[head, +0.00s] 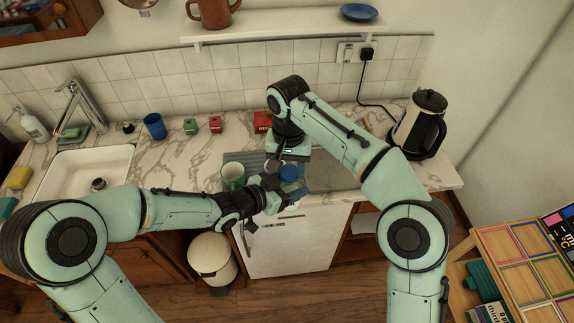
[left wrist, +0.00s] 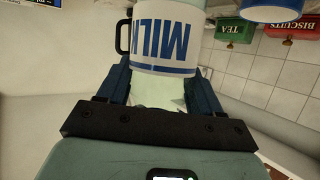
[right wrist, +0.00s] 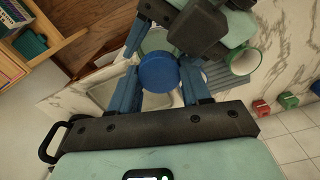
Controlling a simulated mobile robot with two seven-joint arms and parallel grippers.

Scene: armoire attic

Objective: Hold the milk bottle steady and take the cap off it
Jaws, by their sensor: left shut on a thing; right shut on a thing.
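The milk bottle shows in the left wrist view as a white MILK label (left wrist: 162,40), upside down, between the fingers of my left gripper (head: 290,190). My left gripper is shut on the bottle from the side. The round blue cap (right wrist: 158,72) shows in the right wrist view between the blue fingers of my right gripper (head: 286,166), which comes from above and is shut on it. In the head view the cap (head: 289,172) sits between the two grippers. Grippers hide most of the bottle there. I cannot tell whether cap and bottle still touch.
A green mug (head: 233,176) stands close to the left of my grippers. A kettle (head: 419,125) is at the right of the counter. A sink (head: 92,172) is at the left. A blue cup (head: 155,126) and small tins stand along the tiled wall.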

